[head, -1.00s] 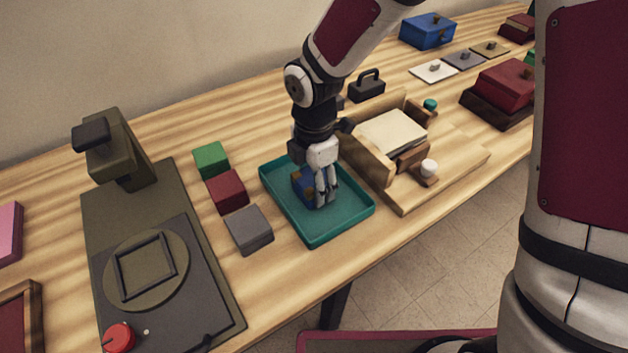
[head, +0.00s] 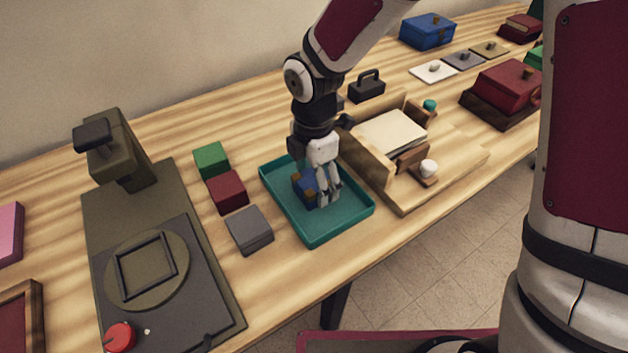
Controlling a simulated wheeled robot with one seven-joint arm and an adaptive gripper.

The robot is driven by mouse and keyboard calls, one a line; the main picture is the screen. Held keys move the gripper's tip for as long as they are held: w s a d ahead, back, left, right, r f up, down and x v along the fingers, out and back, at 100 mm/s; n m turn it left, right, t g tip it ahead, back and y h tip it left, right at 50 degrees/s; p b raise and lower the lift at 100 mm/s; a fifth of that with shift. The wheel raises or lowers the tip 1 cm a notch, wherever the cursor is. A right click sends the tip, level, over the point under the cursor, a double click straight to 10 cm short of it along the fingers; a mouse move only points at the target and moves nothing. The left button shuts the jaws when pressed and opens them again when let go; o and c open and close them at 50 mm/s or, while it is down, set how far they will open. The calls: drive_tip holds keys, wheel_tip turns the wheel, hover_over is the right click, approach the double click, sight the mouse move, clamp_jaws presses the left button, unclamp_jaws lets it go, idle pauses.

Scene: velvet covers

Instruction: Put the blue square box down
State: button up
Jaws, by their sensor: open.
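The blue square box (head: 304,185) with brown-gold fittings sits in the teal tray (head: 320,238), toward the tray's middle. My gripper (head: 328,200) points down over the tray, at the right side of the box, with its fingers low and apart. It partly hides the box, so I cannot tell whether a finger still touches it. The gripper is open.
Green (head: 211,159), dark red (head: 227,191) and grey (head: 249,230) blocks stand left of the tray. A wooden fixture (head: 405,200) stands close on its right. A dark press-like machine (head: 200,290) is at left. A larger blue box (head: 427,31) stands far back.

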sight(314, 179)
wheel_tip(314, 179, up, 11)
drive_tip(key=p, duration=0.1)
drive_tip(key=shift+p, duration=0.35)
drive_tip(key=s+d+r+m+t+h, duration=0.1)
drive_tip(key=s+d+r+m, duration=0.4)
drive_tip(key=d+m, duration=0.2)
drive_tip(key=s+d+r+m+t, duration=0.1)
drive_tip(key=s+d+r+m, duration=0.45)
drive_tip(key=d, duration=0.25)
drive_tip(key=s+d+m+y, duration=0.1)
drive_tip(key=s+d+m, duration=0.4)
drive_tip(key=s+m, duration=0.7)
drive_tip(key=shift+r+t, duration=0.4)
drive_tip(key=shift+r, duration=0.05)
drive_tip(key=shift+d, duration=0.1)
wheel_tip(314, 179, up, 7)
drive_tip(key=t+p, duration=0.1)
drive_tip(key=p, duration=0.5)
drive_tip(key=shift+r, duration=0.15)
